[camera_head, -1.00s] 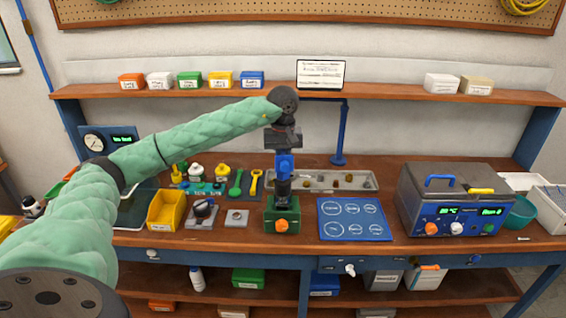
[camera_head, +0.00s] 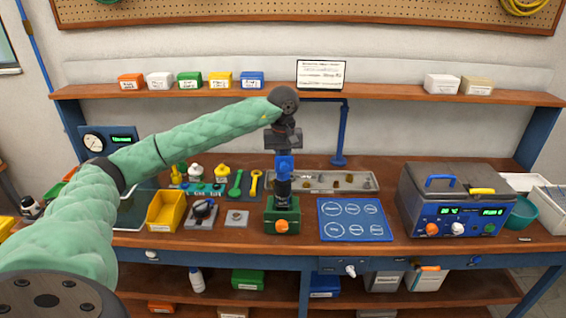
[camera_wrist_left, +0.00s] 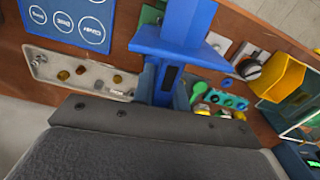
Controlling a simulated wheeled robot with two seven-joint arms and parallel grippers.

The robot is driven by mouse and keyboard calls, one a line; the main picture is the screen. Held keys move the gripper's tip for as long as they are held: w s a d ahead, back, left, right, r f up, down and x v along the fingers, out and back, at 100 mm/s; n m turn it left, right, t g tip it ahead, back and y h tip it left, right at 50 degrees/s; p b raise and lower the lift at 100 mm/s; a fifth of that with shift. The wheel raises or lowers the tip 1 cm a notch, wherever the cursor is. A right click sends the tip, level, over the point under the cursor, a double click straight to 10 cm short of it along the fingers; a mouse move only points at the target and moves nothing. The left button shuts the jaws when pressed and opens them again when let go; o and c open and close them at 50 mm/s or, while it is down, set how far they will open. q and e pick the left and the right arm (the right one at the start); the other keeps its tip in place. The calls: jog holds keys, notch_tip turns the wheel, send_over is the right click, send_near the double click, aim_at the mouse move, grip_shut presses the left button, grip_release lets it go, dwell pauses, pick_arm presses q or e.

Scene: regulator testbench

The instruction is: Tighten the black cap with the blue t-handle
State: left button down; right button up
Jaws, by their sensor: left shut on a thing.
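The blue t-handle (camera_head: 284,166) stands upright at the middle of the bench, above the dark body (camera_head: 283,188) clamped in a green vise (camera_head: 270,218). My left gripper (camera_head: 284,154) reaches down from above and is shut on the t-handle. In the left wrist view the blue handle (camera_wrist_left: 172,42) fills the upper middle, close in front of the gripper. The black cap cannot be told apart from the dark parts under the handle. Whether the handle is seated on it is unclear. My right gripper is not in view.
A grey parts tray (camera_head: 340,188) lies behind the vise, and a blue mat with circles (camera_head: 352,236) lies to its right. A small grey plate (camera_head: 237,218) and a yellow bin (camera_head: 163,212) are to the left. A grey-blue machine (camera_head: 455,200) stands at right.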

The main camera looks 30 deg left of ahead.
pick_arm(q)
jog(key=shift+f+b, duration=0.65)
jog(key=shift+b, duration=0.8)
dwell(1.9)
jog(key=shift+a+m+b, duration=0.1)
jog(key=shift+m+b, duration=1.5)
dwell(0.5)
jog(key=shift+s+a+m+b, duration=0.1)
jog(key=shift+m+b, duration=1.5)
jog(key=shift+b, duration=0.05)
dwell(0.8)
